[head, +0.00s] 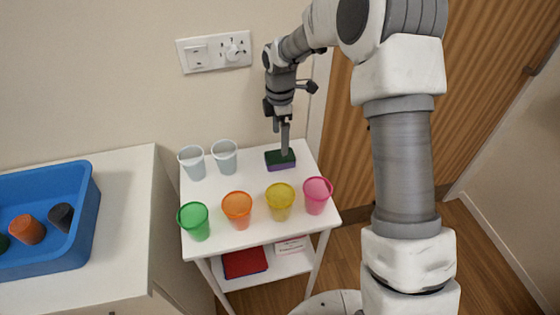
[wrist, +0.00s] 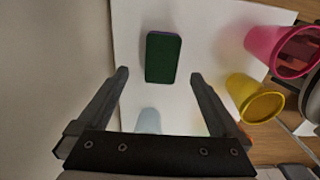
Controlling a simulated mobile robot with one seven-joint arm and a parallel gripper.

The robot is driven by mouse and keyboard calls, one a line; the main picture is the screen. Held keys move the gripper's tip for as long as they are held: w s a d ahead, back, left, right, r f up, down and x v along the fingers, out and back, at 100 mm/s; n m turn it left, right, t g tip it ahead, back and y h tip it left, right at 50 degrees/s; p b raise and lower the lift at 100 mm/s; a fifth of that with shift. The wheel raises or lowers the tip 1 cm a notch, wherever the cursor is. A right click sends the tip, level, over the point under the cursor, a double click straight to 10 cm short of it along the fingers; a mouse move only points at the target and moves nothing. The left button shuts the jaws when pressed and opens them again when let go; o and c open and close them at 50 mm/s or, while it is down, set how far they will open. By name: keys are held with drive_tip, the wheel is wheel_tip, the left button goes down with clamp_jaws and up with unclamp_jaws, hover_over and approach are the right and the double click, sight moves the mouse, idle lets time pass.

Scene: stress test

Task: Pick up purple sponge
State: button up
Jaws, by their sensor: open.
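The purple sponge (head: 281,165) lies flat on the white table near its back right, with a dark green top and a purple side. In the wrist view the sponge (wrist: 163,57) shows its dark green face, with a thin purple edge. My gripper (head: 285,152) points down at the sponge in the head view; whether it touches cannot be told there. In the wrist view my gripper (wrist: 158,76) is open, its fingers spread wide with nothing between them except a clear cup lower down, and the sponge sits just beyond the fingertips.
On the white table (head: 205,244) stand two clear cups (head: 225,157) at the back left, and green (head: 194,221), orange (head: 237,210), yellow (head: 280,201) and pink (head: 317,195) cups along the front. A wall is behind. A blue tray (head: 84,232) sits on the left counter.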

sight(280, 155)
drive_tip(key=f, duration=0.4)
drive_tip(key=f+b, duration=0.1)
drive_tip(key=f, duration=0.3)
drive_tip(key=shift+s, duration=0.2)
drive_tip(key=shift+r, duration=0.1)
drive_tip(key=c, duration=1.3)
drive_tip(key=shift+c, duration=0.2)
drive_tip(key=shift+r, duration=0.6)
drive_tip(key=r, duration=0.3)
drive_tip(key=shift+s+d+r+p, duration=0.15)
drive_tip(key=shift+s+r+p, duration=0.15)
drive_tip(key=shift+p, duration=0.1)
drive_tip(key=s+d+r+p, duration=0.1)
drive_tip(key=s+d+r, duration=0.3)
drive_tip(key=s, duration=0.6)
wheel_tip(280, 155, up, 2)
drive_tip(key=shift+d+r, duration=0.1)
drive_tip(key=shift+d, duration=0.25)
